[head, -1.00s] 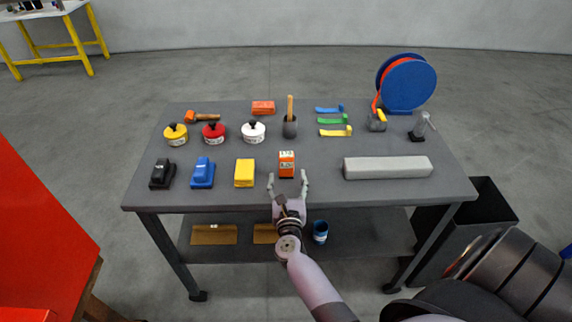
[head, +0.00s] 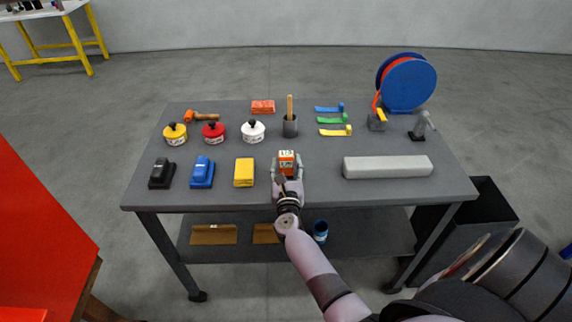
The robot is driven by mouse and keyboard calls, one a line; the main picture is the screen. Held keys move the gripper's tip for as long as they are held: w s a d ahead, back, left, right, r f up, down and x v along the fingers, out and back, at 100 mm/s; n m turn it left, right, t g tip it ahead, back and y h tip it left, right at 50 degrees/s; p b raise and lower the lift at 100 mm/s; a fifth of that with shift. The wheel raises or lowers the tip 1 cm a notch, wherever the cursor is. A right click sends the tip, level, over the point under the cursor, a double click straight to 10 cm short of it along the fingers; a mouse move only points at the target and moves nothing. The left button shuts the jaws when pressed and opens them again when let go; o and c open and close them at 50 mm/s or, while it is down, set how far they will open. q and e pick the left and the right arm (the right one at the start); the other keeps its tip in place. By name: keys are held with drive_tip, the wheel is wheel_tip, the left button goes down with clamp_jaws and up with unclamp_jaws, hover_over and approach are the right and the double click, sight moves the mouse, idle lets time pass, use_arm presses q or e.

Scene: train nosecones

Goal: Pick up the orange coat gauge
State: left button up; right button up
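The orange coat gauge (head: 286,156) is a small upright orange box with a pale label, standing near the front middle of the grey table (head: 320,198). My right gripper (head: 287,163) reaches in from the front of the table. Its two fingers lie to the left and right of the gauge, very close to its sides. Whether they touch it cannot be seen. The lower part of the gauge is hidden by the gripper. My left gripper is not in view.
A yellow block (head: 244,172) lies left of the gauge, with blue (head: 202,172) and black (head: 162,173) ones beyond. A long grey bar (head: 388,167) lies to the right. A dark cup with a wooden handle (head: 290,127) stands behind the gauge. Table space around the gauge is clear.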

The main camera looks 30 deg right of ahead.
drive_tip(key=c, duration=0.9)
drive_tip(key=shift+r, duration=0.1)
